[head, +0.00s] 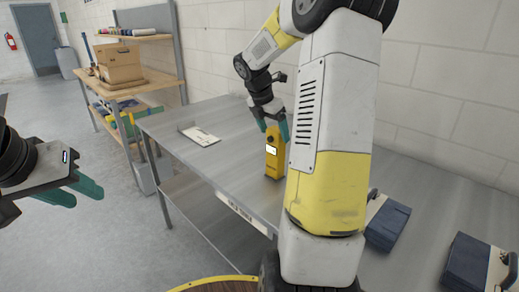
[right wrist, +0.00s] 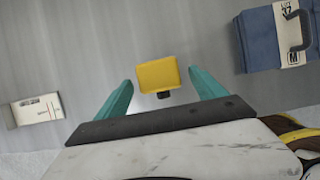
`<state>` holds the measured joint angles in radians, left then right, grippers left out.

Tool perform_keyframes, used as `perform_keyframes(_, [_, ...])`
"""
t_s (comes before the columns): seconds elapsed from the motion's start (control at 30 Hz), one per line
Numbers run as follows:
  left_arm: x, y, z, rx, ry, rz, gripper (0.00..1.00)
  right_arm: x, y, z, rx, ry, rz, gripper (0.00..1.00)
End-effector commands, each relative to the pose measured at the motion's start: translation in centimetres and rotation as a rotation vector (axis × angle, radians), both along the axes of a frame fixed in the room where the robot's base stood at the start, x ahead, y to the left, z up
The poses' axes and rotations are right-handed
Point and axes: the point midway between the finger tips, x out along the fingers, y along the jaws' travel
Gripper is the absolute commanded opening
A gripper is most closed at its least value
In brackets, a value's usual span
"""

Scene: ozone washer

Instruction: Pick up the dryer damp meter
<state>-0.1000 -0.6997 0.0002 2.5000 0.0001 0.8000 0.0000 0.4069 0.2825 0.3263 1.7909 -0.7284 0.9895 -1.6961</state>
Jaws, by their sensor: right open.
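The dryer damp meter (head: 273,158) is a yellow upright box with a small white screen, standing on the metal table. In the right wrist view its yellow top (right wrist: 157,74) lies between the two teal fingers, with a gap on each side. My right gripper (head: 274,124) is open above and around the top of the meter, pointing down. It also shows in the right wrist view (right wrist: 158,98). My left gripper (head: 85,189) is at the far left of the head view, away from the table, with its teal fingers apart and nothing between them.
A white card (head: 199,136) lies on the metal table (head: 170,124) left of the meter. Blue cases (head: 386,222) sit on the right side, one also in the right wrist view (right wrist: 272,40). A shelf with boxes (head: 119,63) stands behind. My right arm hides part of the table.

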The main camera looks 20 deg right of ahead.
Motion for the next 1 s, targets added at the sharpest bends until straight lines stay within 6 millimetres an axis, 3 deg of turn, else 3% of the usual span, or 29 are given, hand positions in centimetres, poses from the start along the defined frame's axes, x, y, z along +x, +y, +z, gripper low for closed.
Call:
perform_keyframes(0.53, [0.0, 0.0, 0.0, 0.0, 0.0, 0.0, 0.36, 0.9, -2.1, -6.2, 0.002, 0.002, -0.003, 0.8])
perform_keyframes(0.8, [0.0, 0.0, 0.0, 0.0, 0.0, 0.0, 0.36, 1.0, -2.4, -6.7, 0.001, 0.0, -0.002, 0.8])
perform_keyframes(1.0, [0.0, 0.0, 0.0, 0.0, 0.0, 0.0, 0.36, 1.0, -2.4, -6.7, 0.002, 0.0, -0.002, 0.41])
